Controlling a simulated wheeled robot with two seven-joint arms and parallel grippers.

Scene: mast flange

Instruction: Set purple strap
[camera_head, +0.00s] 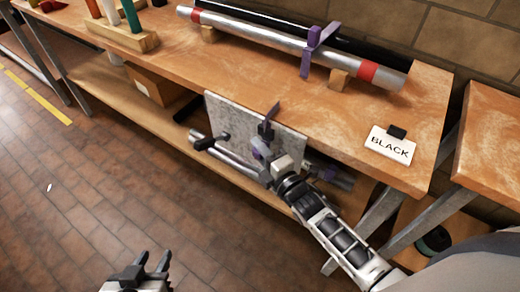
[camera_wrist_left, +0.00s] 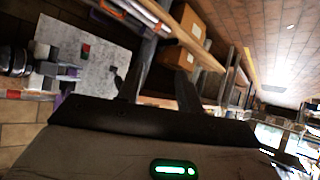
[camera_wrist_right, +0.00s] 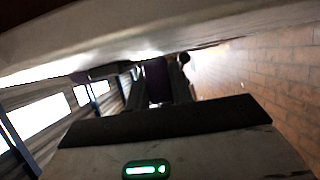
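A purple strap (camera_head: 309,62) sits around the silver mast tube (camera_head: 245,35), right of its middle, with a part standing above the tube. My right gripper (camera_head: 240,138) is below the table edge, in front of a grey speckled plate. A dark purple piece (camera_wrist_right: 156,80) shows between its fingers in the right wrist view; I cannot tell if they grip it. My left gripper (camera_head: 152,264) is low at the bottom of the head view, over the floor, open and empty. Its spread fingers show in the left wrist view (camera_wrist_left: 160,92).
The speckled plate (camera_head: 230,112) hangs in front of the wooden table (camera_head: 300,100). Another silver tube (camera_head: 225,155) lies beneath. A "BLACK" card (camera_head: 390,147) lies at the table's right. A wooden rack (camera_head: 122,38) with coloured rods stands at the left. The floor (camera_head: 70,190) at lower left is mostly clear.

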